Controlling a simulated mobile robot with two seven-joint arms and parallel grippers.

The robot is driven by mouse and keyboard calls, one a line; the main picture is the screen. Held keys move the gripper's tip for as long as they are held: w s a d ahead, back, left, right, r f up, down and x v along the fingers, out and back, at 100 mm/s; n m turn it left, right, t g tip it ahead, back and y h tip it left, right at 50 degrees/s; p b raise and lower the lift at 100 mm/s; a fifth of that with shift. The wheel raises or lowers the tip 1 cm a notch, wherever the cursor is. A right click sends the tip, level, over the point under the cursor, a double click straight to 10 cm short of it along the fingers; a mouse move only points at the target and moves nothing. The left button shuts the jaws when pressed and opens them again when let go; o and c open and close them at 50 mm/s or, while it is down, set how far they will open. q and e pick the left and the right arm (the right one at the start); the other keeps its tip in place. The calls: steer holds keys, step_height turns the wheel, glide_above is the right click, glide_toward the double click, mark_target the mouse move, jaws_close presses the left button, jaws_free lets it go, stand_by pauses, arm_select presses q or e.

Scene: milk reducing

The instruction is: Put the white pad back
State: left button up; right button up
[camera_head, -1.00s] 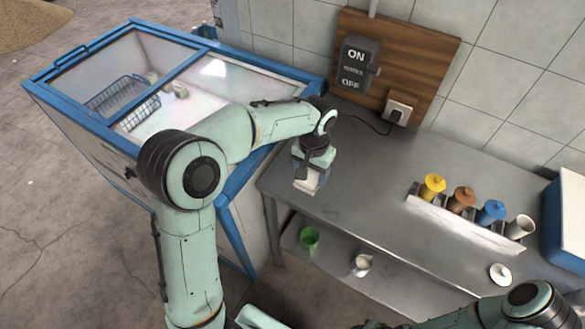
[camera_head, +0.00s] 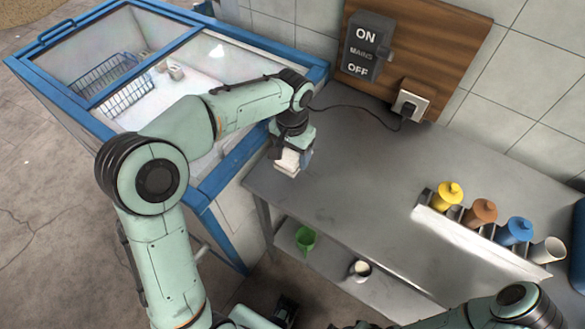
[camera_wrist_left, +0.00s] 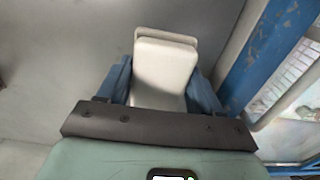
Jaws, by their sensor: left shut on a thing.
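A white pad (camera_head: 287,162) is held in my left gripper (camera_head: 293,150) above the left end of the grey metal table (camera_head: 350,190). In the left wrist view the pad (camera_wrist_left: 166,72) is a pale, rounded block between the two blue fingers (camera_wrist_left: 162,88). The gripper is shut on it and points down. I cannot tell whether the pad touches the table top. My right arm shows at the lower right, but its gripper is not visible.
An open-topped freezer with a blue frame (camera_head: 225,180) stands left of the table. Yellow, brown and blue lidded cups (camera_head: 482,212) and a white cup (camera_head: 548,251) sit in a rack at right. A switch box (camera_head: 364,48) and socket are behind. The table middle is clear.

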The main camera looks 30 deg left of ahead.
mark_target(292, 153)
arm_select(q)
steer(key=shift+f+b, duration=0.3)
steer(key=shift+f, duration=2.8)
steer(key=shift+f, duration=0.2)
steer(key=o, duration=1.1)
steer(key=shift+r, duration=0.15)
step_height(292, 153, up, 12)
steer(key=shift+r+p, duration=0.1)
steer(key=shift+p, duration=0.75)
